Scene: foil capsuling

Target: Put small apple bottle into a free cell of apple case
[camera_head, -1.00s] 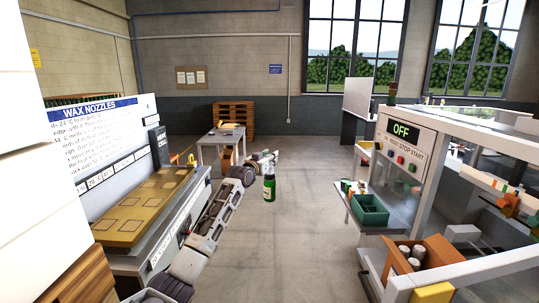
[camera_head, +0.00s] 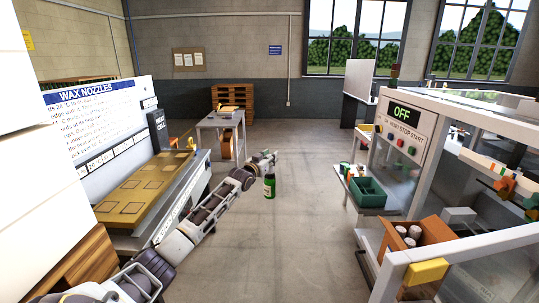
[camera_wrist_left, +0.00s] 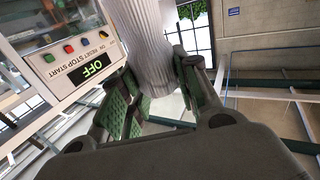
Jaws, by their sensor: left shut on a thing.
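In the left wrist view the gripper's green-padded fingers (camera_wrist_left: 160,95) stand either side of a pale, ribbed cylinder (camera_wrist_left: 147,40); the green glass does not show there. An open cardboard case (camera_head: 432,256) with several pale-topped items inside stands at lower right, well apart from the bottle. I cannot read a mark on it or see its free cells. My right gripper is not in view.
A machine (camera_head: 403,127) with an OFF display stands at right. A green bin (camera_head: 369,191) sits on a side shelf before it. A bench with a yellow plate (camera_head: 145,190) is at left, and a small table (camera_head: 220,121) behind. The floor between is clear.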

